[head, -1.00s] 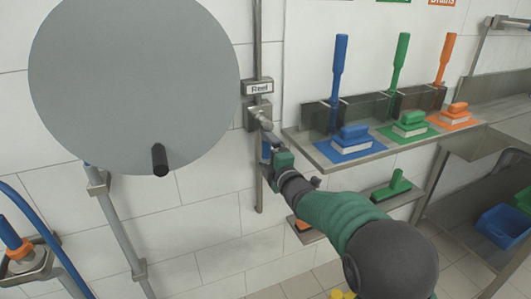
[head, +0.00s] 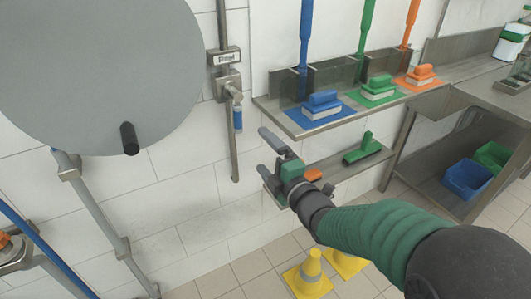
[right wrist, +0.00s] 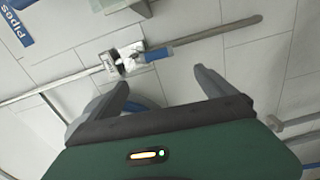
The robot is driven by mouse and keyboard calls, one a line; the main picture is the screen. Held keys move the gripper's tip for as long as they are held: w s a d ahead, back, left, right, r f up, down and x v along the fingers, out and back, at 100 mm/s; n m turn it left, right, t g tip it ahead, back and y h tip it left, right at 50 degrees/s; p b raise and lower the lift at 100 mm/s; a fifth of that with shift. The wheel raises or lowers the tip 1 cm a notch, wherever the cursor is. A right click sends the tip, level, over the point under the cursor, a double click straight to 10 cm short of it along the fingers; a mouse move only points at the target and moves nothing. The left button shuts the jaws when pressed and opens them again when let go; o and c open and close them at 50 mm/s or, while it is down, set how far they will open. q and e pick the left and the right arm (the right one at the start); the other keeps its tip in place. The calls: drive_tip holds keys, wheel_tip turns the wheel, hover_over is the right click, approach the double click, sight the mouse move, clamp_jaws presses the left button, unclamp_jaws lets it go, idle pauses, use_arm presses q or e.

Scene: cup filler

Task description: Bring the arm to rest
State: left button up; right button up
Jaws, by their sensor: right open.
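My right gripper (head: 265,154) is open and empty in the head view, in front of the tiled wall and below the wall valve. Its two fingers (right wrist: 165,85) show spread apart in the right wrist view with nothing between them. The valve (head: 228,84) has a blue-sleeved handle (head: 238,119) that hangs down along the pipe. In the right wrist view the valve (right wrist: 128,57) and blue handle (right wrist: 158,54) lie beyond the fingertips, apart from them. My left gripper is not in view.
A grey reel disc (head: 95,70) is on the left. A steel shelf (head: 262,103) holds brushes and scrubbers on the right, with a lower shelf (head: 325,175) near my right gripper. Yellow cones (head: 308,275) stand on the floor. Blue (head: 466,179) and green bins sit at the right.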

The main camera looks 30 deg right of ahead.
idle(0.3)
wheel_tip(320, 180, down, 10)
drive_tip(key=s+r+m+g+h, duration=0.1)
drive_tip(key=s+m+g, duration=0.1)
drive_tip(key=m+g, duration=0.3)
drive_tip(key=s+a+f+m+g, duration=0.4)
drive_tip(key=s+f+m+g, duration=0.15)
drive_tip(key=s+f, duration=0.3)
drive_tip(key=s+a+f+m+g, duration=0.3)
drive_tip(key=s+f+m+g, duration=0.2)
drive_tip(key=s+f+m, duration=0.3)
drive_tip(key=w+p+v, duration=0.2)
drive_tip(key=p+v, duration=1)
drive_tip(key=w+r+p+v, duration=0.1)
drive_tip(key=w+p+v, duration=0.1)
drive_tip(key=p+v, duration=0.9)
drive_tip(key=shift+d+r+n+p, duration=0.3)
drive_tip(key=shift+r+n+p, duration=0.1)
drive_tip(key=shift+r+n, duration=0.1)
